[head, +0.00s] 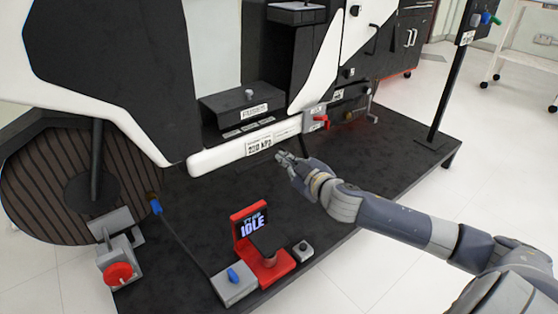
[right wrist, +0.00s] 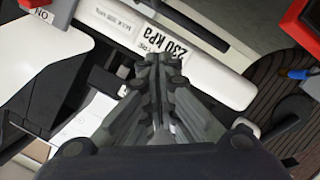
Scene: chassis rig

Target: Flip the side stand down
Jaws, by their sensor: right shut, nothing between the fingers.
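The black and white chassis rig (head: 225,152) stands on a black platform. I cannot clearly make out which part is its side stand. A red lever on a grey block (head: 318,121) and a thin grey bent rod (head: 371,108) sit low at the rig's right end. My right gripper (head: 283,157) is shut and empty, just in front of the white lower bar with the 230 kPa label. In the right wrist view its closed fingers (right wrist: 163,65) overlap that white bar (right wrist: 205,77). I cannot tell whether they touch it. My left gripper is out of view.
A red stand with an IDLE screen (head: 253,222) and a grey box with a blue switch (head: 234,284) stand at the platform's front. A red knob (head: 118,273) is by the ribbed wheel (head: 45,185). A black post (head: 448,85) rises at right.

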